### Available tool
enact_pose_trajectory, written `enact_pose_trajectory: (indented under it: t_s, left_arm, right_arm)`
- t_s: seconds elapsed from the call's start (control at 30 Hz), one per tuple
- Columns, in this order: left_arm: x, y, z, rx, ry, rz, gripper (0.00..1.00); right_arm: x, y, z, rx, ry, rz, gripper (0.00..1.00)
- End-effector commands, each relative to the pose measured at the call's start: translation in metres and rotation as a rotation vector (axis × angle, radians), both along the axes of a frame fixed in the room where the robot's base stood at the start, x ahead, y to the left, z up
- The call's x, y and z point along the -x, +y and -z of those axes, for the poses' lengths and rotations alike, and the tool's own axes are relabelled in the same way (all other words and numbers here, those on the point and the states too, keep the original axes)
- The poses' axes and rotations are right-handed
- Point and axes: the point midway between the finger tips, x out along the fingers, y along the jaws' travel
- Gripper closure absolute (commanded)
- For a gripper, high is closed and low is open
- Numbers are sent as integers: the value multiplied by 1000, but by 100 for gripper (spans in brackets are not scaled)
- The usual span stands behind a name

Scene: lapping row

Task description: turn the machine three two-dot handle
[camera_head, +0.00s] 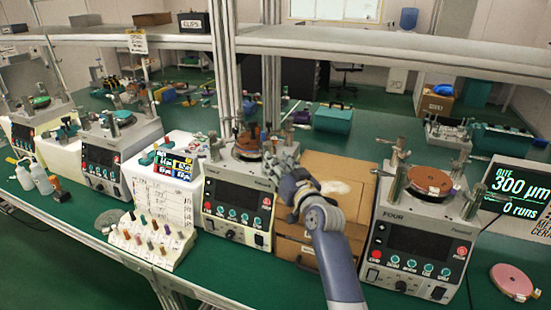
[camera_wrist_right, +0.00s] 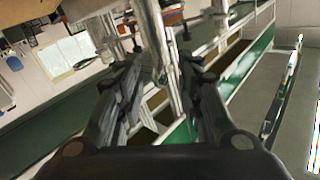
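Machine three (camera_head: 237,222) is the lapping machine left of centre, with a dark screen and a row of buttons on its front. A brown round plate and metal posts with handles (camera_head: 240,128) stand on its top. Dot marks are too small to read, so I cannot tell which handle has two dots. My right gripper (camera_head: 272,152) is at the right side of this top, partly covering it. In the right wrist view its fingers (camera_wrist_right: 158,72) are apart, with a metal post (camera_wrist_right: 157,35) ahead between them. No grip on it shows. My left gripper is not in view.
Machine four (camera_head: 415,240) stands to the right, with upright posts. Brown boxes (camera_head: 325,172) sit between the machines, behind and beside my right arm. A rack of coloured pegs (camera_head: 152,240) is at front left. A shelf upright (camera_head: 226,70) rises close behind machine three.

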Motion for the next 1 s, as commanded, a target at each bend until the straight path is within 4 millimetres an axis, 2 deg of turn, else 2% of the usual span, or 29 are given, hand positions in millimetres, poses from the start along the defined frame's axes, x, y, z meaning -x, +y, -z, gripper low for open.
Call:
enact_pose_trajectory:
  t_s: [0.23, 0.6, 0.63, 0.77, 1.0]
  left_arm:
    - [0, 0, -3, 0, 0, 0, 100]
    - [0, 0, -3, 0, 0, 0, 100]
    - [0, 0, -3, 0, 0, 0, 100]
    - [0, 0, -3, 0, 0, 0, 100]
    - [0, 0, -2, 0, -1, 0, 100]
  right_arm:
    - [-17, 7, 0, 0, 1, 0, 66]
    - [-20, 8, 0, 0, 0, 0, 66]
    - [-20, 8, 0, 0, 0, 0, 68]
    - [-20, 8, 0, 0, 0, 0, 98]
    - [-20, 8, 1, 1, 0, -1, 100]
